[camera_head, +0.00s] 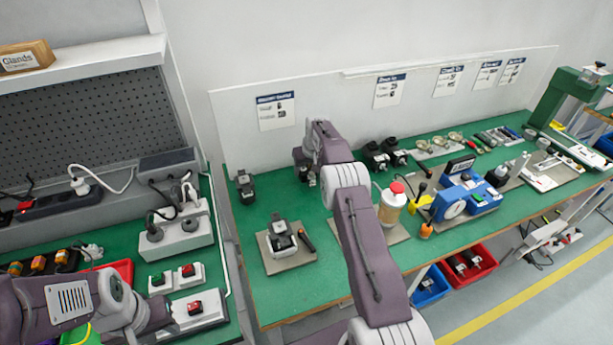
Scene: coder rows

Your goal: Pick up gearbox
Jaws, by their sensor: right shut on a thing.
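My right arm reaches over the green bench, and its right gripper (307,168) points down near the back, shut on a small dark and grey gearbox (309,178). The gripper partly hides it, and I cannot tell if it touches the bench. A similar black unit (245,187) stands to the left. Another black and silver unit (282,237) sits on a grey plate (292,263) in front. Two more dark units (376,158) stand to the right. My left gripper (155,318) is low at the left, near the switch boxes; its fingers are not clear.
A jar with a red lid (392,203) and a blue machine (468,198) stand right of my right arm. A green press (568,95) is at the far right. Red (468,266) and blue (430,285) bins sit below the front edge. Switch boxes (187,276) are on the left bench.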

